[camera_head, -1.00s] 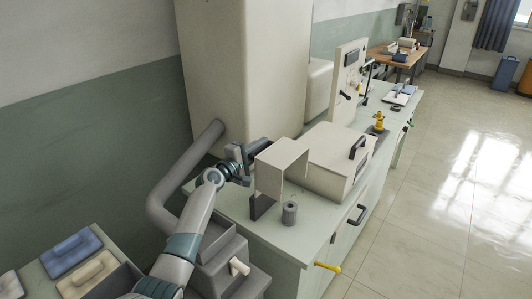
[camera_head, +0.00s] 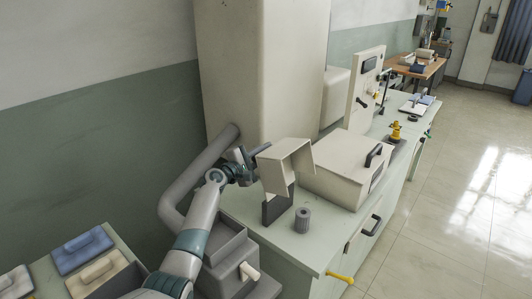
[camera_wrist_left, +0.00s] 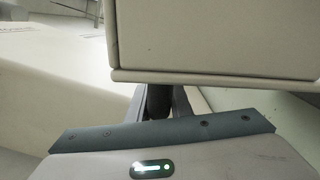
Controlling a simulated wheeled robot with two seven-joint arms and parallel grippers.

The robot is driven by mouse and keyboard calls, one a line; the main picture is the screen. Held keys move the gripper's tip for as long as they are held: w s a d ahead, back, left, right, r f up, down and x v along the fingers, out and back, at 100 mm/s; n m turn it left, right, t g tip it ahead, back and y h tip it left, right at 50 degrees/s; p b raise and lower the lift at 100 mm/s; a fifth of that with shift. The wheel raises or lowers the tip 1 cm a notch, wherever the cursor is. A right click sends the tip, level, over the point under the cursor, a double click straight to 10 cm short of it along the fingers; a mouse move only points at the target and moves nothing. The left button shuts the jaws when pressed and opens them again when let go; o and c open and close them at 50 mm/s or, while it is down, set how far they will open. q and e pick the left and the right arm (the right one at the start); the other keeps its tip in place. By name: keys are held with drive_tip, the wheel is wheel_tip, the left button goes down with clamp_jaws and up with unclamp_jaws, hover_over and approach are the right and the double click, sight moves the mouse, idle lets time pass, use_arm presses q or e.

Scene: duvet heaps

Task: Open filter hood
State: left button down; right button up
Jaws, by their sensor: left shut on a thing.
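The filter hood (camera_head: 286,167), a cream open-sided cover, is tilted above a dark upright plate (camera_head: 278,207) on the counter. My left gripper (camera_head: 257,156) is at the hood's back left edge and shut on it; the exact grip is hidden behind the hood. In the left wrist view the hood (camera_wrist_left: 215,40) fills the upper right, and my dark fingers (camera_wrist_left: 165,100) reach under its lower edge. A grey ribbed cylinder (camera_head: 302,220) stands upright on the counter in front of the hood, apart from it. My right gripper is out of view.
A cream box with a black handle (camera_head: 345,170) stands close to the hood's right. A tall cream cabinet (camera_head: 262,70) and a thick grey pipe (camera_head: 190,180) are behind. A yellow handle (camera_head: 340,277) juts from the counter front. The floor at right is clear.

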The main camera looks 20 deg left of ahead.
use_arm(q)
drive_tip(key=c, duration=1.6)
unclamp_jaws()
drive_tip(key=shift+r, duration=0.25)
drive_tip(key=shift+c, duration=0.2)
drive_tip(key=shift+f, duration=0.15)
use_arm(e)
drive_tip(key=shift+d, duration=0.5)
use_arm(q)
drive_tip(key=shift+s, duration=0.1)
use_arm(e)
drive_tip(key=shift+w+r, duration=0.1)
